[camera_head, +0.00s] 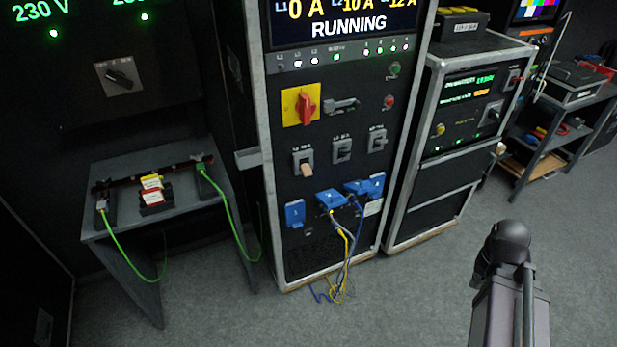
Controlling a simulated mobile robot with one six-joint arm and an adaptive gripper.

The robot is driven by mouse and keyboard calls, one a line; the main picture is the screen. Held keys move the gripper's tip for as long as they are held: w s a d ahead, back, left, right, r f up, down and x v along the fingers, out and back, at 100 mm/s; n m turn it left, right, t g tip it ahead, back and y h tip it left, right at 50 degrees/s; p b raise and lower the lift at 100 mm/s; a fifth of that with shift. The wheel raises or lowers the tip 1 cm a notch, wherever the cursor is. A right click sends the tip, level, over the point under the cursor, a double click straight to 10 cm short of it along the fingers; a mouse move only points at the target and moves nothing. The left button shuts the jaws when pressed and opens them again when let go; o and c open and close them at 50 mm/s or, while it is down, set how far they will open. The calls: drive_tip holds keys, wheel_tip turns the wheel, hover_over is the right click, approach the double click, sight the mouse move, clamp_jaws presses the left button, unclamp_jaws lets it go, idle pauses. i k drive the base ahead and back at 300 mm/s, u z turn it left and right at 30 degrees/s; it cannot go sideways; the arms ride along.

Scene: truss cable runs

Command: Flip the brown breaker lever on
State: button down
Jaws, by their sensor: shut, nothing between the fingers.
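The brown breaker lever (306,169) is on the front panel of the tall middle rack (288,240), in the leftmost of a row of breakers. It points down and sticks out of its dark plate. The other two breakers, a middle one (342,150) and a right one (377,139), have dark grey levers that point upward. The display (345,18) above reads 0 A, 10 A, 12 A and RUNNING. My gripper is not in view; part of my own arm stands at the lower right, well away from the rack.
A red rotary switch (305,105) on a yellow plate sits above the breakers. Blue sockets (331,201) with hanging cables are below. A small table (110,222) with green wires stands left of the rack. Grey floor (390,290) in front is mostly clear.

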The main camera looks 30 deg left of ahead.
sight(306, 168)
drive_tip(key=z, duration=0.7)
drive_tip(key=k, duration=0.95)
drive_tip(key=u, duration=0.7)
drive_tip(key=i, duration=1)
drive_tip(key=u, duration=0.05)
